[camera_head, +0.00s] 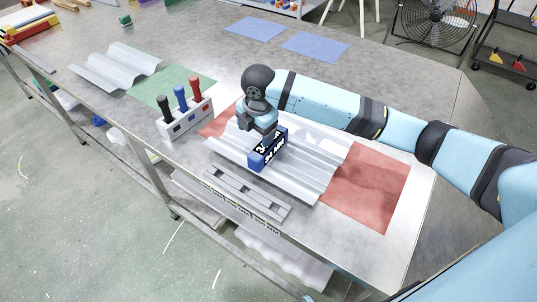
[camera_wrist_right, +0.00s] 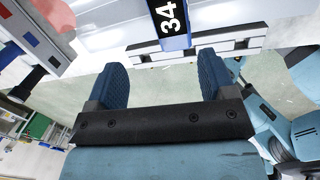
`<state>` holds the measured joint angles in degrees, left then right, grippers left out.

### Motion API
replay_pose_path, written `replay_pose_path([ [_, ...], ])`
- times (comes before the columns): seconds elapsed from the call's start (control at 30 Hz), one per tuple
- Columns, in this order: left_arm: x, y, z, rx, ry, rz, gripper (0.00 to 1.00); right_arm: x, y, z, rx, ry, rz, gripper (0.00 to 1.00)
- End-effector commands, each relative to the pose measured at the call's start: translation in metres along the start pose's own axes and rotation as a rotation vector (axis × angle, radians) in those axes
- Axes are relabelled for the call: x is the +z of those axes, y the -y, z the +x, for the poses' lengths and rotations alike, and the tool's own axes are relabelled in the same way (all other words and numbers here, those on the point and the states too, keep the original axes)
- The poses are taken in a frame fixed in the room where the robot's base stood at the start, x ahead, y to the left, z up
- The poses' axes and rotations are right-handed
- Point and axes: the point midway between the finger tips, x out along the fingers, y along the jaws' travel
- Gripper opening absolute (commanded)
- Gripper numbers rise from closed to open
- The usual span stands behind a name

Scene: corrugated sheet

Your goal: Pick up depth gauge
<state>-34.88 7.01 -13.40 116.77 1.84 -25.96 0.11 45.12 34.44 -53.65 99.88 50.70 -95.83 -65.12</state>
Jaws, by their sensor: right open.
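The depth gauge appears to be the blue block (camera_head: 268,153) with a black label and white digits. It stands on the corrugated sheet (camera_head: 312,160), near the sheet's front side. My right gripper (camera_head: 264,130) is directly behind and above it in the head view, and partly hidden by it. In the right wrist view, the blue fingers (camera_wrist_right: 162,64) are apart with nothing between them. The gauge, with "34" readable (camera_wrist_right: 168,18), is beyond the fingertips, roughly between them from side to side. I cannot tell the exact gap. My left gripper is not in view.
A white holder (camera_head: 186,122) with black, blue and red handled tools stands left of the sheet. A slotted grey bar (camera_head: 246,192) lies along the front edge. Red mat (camera_head: 372,190) shows at right. Another corrugated sheet (camera_head: 115,66) lies far left.

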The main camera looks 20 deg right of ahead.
Motion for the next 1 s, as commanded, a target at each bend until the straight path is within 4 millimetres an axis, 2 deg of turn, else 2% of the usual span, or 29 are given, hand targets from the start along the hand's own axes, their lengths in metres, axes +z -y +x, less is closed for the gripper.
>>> replay_pose_path([
  [0.03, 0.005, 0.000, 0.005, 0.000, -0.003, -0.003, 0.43, 0.014, -0.002, -0.007, -0.029, 0.032, -0.032, 0.77],
  [0.1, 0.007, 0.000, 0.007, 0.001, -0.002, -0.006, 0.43, 0.026, -0.001, -0.017, -0.068, 0.057, -0.071, 0.77],
  [0.27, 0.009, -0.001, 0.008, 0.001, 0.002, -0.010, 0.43, 0.038, 0.001, -0.026, -0.114, 0.082, -0.111, 0.77],
  [0.37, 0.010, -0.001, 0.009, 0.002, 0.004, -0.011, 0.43, 0.039, 0.003, -0.015, -0.120, 0.082, -0.114, 0.77],
  [0.6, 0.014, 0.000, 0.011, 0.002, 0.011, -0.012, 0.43, 0.043, 0.008, 0.033, -0.118, 0.081, -0.112, 0.77],
  [0.7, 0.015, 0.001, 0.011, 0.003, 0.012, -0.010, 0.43, 0.044, 0.009, 0.047, -0.116, 0.081, -0.112, 0.77],
  [1.0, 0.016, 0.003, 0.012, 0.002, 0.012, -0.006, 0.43, 0.045, 0.010, 0.066, -0.115, 0.081, -0.112, 0.77],
])
